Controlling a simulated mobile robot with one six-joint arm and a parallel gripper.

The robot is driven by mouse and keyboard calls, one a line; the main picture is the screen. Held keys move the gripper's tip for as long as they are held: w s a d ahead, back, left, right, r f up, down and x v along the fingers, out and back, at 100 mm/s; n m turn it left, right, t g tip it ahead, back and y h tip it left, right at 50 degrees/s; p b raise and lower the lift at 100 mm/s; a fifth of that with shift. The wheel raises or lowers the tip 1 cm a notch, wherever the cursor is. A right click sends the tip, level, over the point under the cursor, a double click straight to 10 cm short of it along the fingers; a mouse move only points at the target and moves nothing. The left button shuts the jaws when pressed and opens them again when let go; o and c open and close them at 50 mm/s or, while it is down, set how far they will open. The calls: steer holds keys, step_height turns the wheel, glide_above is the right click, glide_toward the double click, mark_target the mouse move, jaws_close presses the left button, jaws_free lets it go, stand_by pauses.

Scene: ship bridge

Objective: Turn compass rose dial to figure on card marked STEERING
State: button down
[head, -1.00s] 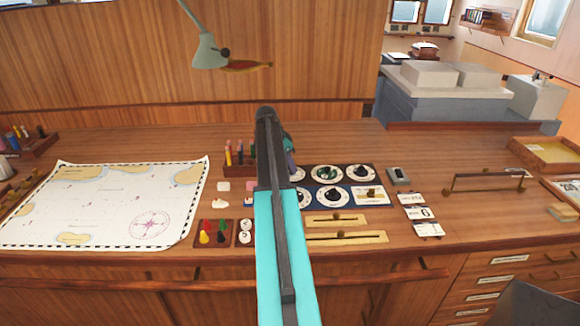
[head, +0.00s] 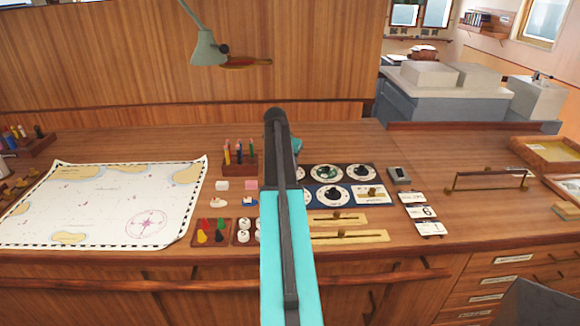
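A dial panel stands on the desk right of my arm. The panel's left part is hidden behind my arm. I cannot tell for sure which dial bears the compass rose. Three figure cards lie to the right: an upper card (head: 411,197), a middle card (head: 422,212) reading 6, and a lower card (head: 430,228). Their labels are too small to read.
A chart (head: 95,205) covers the left desk. Pens stand in a holder (head: 238,165) beside my arm. Brass sliders (head: 338,218) lie below the panel. A lamp (head: 208,50) hangs above.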

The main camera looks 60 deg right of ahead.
steer(key=shift+s, duration=0.1)
steer(key=c, duration=1.6)
jaws_free()
steer(key=shift+r, duration=0.1)
steer(key=shift+b+v, duration=1.7)
steer(key=shift+v, duration=5.15)
steer(key=shift+d, duration=0.1)
